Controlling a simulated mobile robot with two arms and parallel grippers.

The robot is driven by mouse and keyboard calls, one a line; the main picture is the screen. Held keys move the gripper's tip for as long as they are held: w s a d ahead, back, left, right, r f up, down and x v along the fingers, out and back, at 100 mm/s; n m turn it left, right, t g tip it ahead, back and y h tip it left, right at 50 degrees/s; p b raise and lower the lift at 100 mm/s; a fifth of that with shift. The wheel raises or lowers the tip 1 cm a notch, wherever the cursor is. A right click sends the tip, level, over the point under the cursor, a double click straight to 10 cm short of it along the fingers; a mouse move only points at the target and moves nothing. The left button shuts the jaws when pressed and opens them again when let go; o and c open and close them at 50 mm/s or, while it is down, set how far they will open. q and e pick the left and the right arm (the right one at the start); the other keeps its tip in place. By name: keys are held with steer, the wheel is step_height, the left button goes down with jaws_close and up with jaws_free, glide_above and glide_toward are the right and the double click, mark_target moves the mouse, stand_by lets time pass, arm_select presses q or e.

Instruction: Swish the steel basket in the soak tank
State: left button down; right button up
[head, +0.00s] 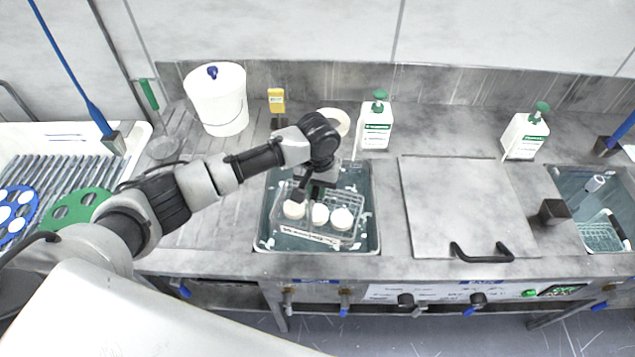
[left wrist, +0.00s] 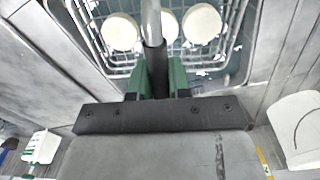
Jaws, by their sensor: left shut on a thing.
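The steel basket (head: 357,232) is a wire basket with a pale label strip on its front, and it sits in the soak tank (head: 375,243). Three white round pieces lie in it. Bits of white foam float on the tank's dark water around it. My left gripper (head: 308,190) reaches over the tank from the left, above the basket. In the left wrist view, the green-padded fingers of my left gripper (left wrist: 160,78) are shut on the basket's upright handle (left wrist: 152,22), with the basket wires (left wrist: 97,42) beyond. Whether the basket touches the tank floor cannot be told. My right gripper is out of view.
A flat steel lid (head: 460,205) with a black handle lies right of the tank. A white bucket (head: 217,100), a yellow-topped item (head: 276,101) and pump bottles (head: 377,122) stand behind. A second basin (head: 590,190) is at far right, a ribbed sink (head: 60,160) at left.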

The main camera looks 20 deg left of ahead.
mark_target(318, 212)
arm_select(q)
steer(key=shift+f+b, duration=2.7)
steer(key=shift+f, duration=3.75)
steer(key=shift+r+p, duration=1.15)
steer(key=shift+p, duration=0.2)
steer(key=shift+f+b, duration=0.65)
steer(key=shift+f, duration=0.5)
